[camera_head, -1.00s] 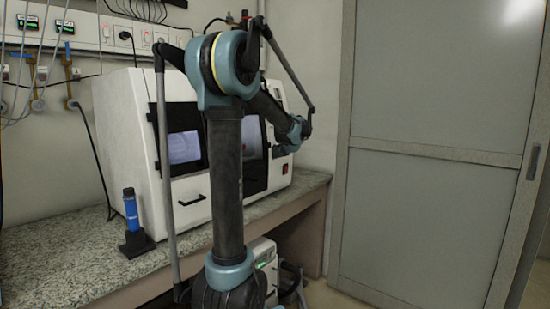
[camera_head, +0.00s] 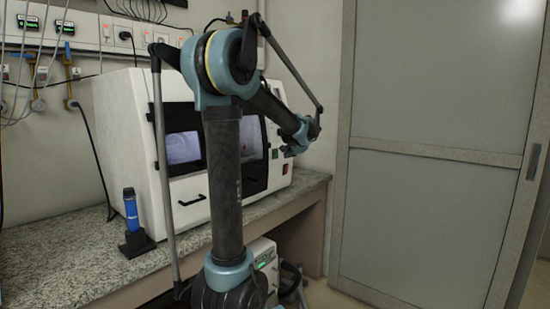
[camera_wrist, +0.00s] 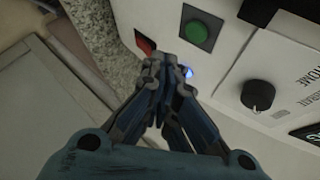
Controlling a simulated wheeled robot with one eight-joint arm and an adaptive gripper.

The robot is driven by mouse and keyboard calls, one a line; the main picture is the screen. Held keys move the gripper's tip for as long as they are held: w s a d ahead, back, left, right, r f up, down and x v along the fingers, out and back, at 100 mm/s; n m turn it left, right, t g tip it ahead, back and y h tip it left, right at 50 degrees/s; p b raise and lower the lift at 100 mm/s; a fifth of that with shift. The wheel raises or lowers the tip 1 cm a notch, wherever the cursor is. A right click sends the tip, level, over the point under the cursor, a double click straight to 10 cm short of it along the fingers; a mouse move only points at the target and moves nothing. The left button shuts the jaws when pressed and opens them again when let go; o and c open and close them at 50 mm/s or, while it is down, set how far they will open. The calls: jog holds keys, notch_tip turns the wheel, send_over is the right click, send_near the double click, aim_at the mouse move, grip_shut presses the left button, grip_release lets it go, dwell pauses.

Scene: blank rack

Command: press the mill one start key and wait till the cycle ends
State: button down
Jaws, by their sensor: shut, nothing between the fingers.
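The mill, a white boxy machine (camera_head: 125,150) with dark windows, stands on the granite bench. In the wrist view its white panel (camera_wrist: 225,75) carries a round green key (camera_wrist: 195,32) on a dark square plate and a red key (camera_wrist: 146,45). A small blue light (camera_wrist: 187,71) glows beside my fingers. I cannot tell whether the tips touch the panel. In the head view my gripper (camera_head: 290,151) is small, at the mill's right front.
A black knob (camera_wrist: 258,95) sits on the panel right of my fingers. A blue cylindrical tool (camera_head: 131,210) stands in a black holder on the bench (camera_head: 60,260). A grey sliding door (camera_head: 430,200) is at the right. Cables and sockets line the wall above.

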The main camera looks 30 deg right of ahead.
jog(key=shift+s+d, duration=0.2)
jog(key=shift+s, duration=0.3)
jog(key=shift+s+d, duration=0.2)
jog(key=shift+s, duration=0.3)
jog(key=shift+a, duration=0.1)
